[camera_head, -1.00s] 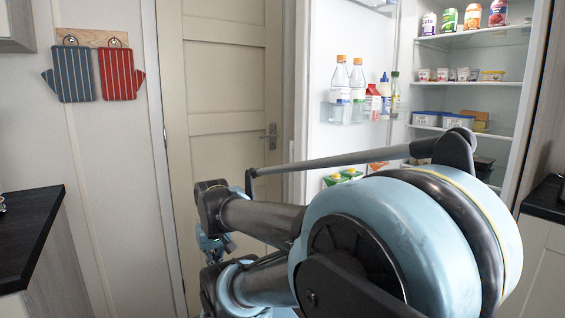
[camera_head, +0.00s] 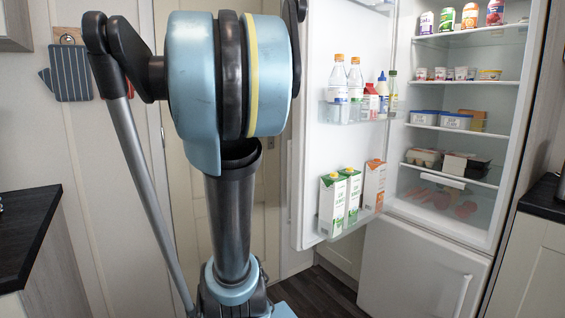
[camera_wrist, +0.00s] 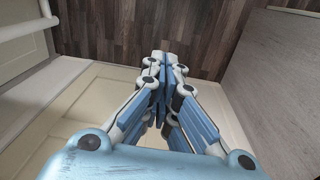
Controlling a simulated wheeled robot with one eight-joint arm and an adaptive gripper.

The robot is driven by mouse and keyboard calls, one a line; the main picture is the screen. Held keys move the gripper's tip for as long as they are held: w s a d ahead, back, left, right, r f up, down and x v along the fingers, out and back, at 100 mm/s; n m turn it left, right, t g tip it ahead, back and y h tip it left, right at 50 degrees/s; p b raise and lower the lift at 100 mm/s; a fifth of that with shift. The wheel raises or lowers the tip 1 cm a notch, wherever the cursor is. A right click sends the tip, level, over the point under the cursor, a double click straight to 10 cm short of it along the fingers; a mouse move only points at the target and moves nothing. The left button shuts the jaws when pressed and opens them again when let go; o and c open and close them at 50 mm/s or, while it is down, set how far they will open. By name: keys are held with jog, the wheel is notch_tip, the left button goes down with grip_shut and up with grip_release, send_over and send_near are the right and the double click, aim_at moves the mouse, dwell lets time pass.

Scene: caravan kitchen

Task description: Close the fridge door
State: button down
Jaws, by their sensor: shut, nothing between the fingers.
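The fridge door (camera_head: 318,75) stands wide open in the head view, hinged on the left of the fridge, with its inner side facing right. Its racks hold bottles and cartons. The fridge (camera_head: 428,100) shows its lit, stocked shelves. My gripper (camera_wrist: 166,62) is shut and empty in the wrist view, above the dark floor and apart from the surfaces around it. In the head view my arm stands left of the fridge door, and the gripper itself is not visible there.
A cream room door (camera_head: 180,180) is behind my arm. A dark worktop (camera_head: 28,230) juts in at the left, and another (camera_head: 545,198) is at the right. The wood floor (camera_wrist: 120,35) looks clear. A white bar (camera_wrist: 25,27) crosses the wrist view's top left corner.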

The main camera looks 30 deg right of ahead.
jog(key=w+d+r+g, duration=0.1)
jog(key=w+d+r, duration=0.4)
jog(key=d, duration=0.4)
jog(key=w+d+r+g, duration=0.1)
jog(key=w+d+r, duration=0.3)
jog(key=d, duration=0.4)
jog(key=w+d+r+g, duration=0.1)
jog(key=w+d+r, duration=0.4)
jog(key=d, duration=0.4)
jog(key=s+f, duration=0.6)
jog(key=f, duration=0.3)
jog(key=shift+s+f+y, duration=0.25)
jog(key=shift+f+y, duration=0.1)
jog(key=shift+y, duration=0.05)
jog(key=shift+d, duration=0.1)
